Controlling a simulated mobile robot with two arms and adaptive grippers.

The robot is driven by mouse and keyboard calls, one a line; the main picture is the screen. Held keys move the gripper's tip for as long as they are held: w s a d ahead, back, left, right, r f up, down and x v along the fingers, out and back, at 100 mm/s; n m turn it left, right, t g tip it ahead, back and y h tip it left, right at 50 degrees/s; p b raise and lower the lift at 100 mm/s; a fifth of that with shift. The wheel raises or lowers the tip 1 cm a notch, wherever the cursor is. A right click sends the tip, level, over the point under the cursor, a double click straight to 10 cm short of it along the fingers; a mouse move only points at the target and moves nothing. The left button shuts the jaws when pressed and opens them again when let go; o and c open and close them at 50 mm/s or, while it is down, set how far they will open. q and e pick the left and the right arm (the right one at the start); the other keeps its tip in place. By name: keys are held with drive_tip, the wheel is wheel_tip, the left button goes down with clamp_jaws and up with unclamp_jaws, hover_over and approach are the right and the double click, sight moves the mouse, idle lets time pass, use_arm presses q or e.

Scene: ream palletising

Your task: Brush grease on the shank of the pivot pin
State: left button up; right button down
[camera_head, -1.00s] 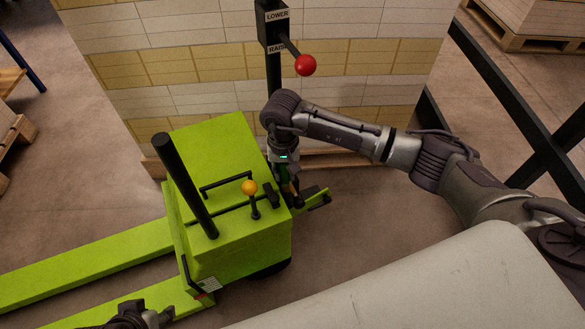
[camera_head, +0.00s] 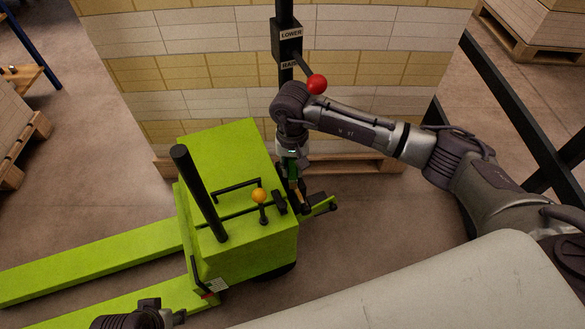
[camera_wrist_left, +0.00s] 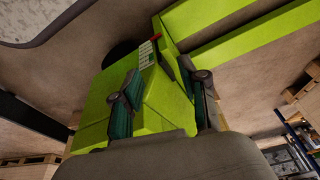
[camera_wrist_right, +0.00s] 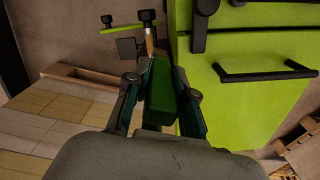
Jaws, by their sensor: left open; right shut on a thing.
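My right gripper (camera_head: 293,180) is shut on a green block-like handle (camera_wrist_right: 161,95), which points down beside the lime-green truck body. A thin tan part (camera_wrist_right: 150,40) extends beyond the handle toward a lime-green bar (camera_head: 323,206) that sticks out from the truck. The bar carries black upright ends (camera_wrist_right: 147,16); I cannot tell which one is the pivot pin. Whether the held tool touches any of them is unclear, and its tip is hard to make out. My left gripper (camera_wrist_left: 162,92) is open and empty, low beside the truck's corner.
The lime-green truck (camera_head: 245,245) has a black post (camera_head: 198,190), a yellow-knobbed lever (camera_head: 259,196) and forks (camera_head: 90,265). A red-knobbed lever (camera_head: 317,84) stands behind my right wrist. A stacked pallet load (camera_head: 380,60) fills the back. Floor right of the bar is clear.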

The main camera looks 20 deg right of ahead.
sight(293, 160)
use_arm(q)
drive_tip(key=shift+f, duration=0.4)
use_arm(e)
drive_tip(key=shift+r, duration=0.25)
drive_tip(key=shift+r, duration=0.2)
wheel_tip(293, 160, up, 2)
drive_tip(key=shift+r+p, duration=0.1)
drive_tip(key=shift+p, duration=0.55)
drive_tip(key=shift+r, duration=0.25)
use_arm(q)
drive_tip(key=x, duration=0.4)
drive_tip(key=shift+s+f, duration=0.35)
drive_tip(key=shift+d, duration=0.1)
